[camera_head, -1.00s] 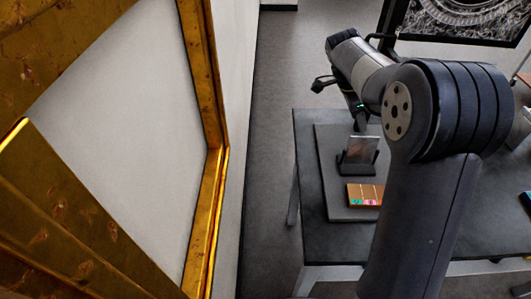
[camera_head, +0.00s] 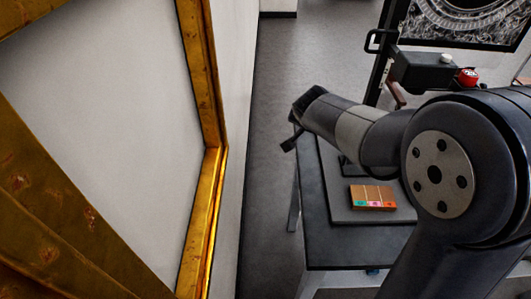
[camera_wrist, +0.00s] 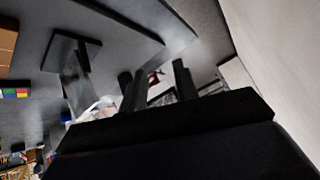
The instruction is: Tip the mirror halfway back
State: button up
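The mirror looks to be the small upright plate in a dark stand on the table. In the head view my arm hides the plate, and only an edge of the stand (camera_head: 348,168) shows. In the wrist view a thin, tilted plate (camera_wrist: 80,92), likely the mirror, rises from the dark stand (camera_wrist: 72,48), left of my gripper (camera_wrist: 158,82). My gripper's two dark fingers are apart with nothing between them, and they do not appear to touch the plate.
A large gilt frame (camera_head: 208,215) fills the left. A black box with a red button (camera_head: 420,70) and a framed picture (camera_head: 465,22) stand behind.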

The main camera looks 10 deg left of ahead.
jog(key=s+a+f+n+t+y+b, duration=0.1)
jog(key=s+a+n+y+b, duration=0.1)
jog(key=s+a+n+y, duration=0.5)
jog(key=shift+s+a+f+n, duration=0.15)
jog(key=shift+s+a+n, duration=1.15)
jog(key=shift+s+a, duration=0.4)
jog(key=shift+o, duration=0.2)
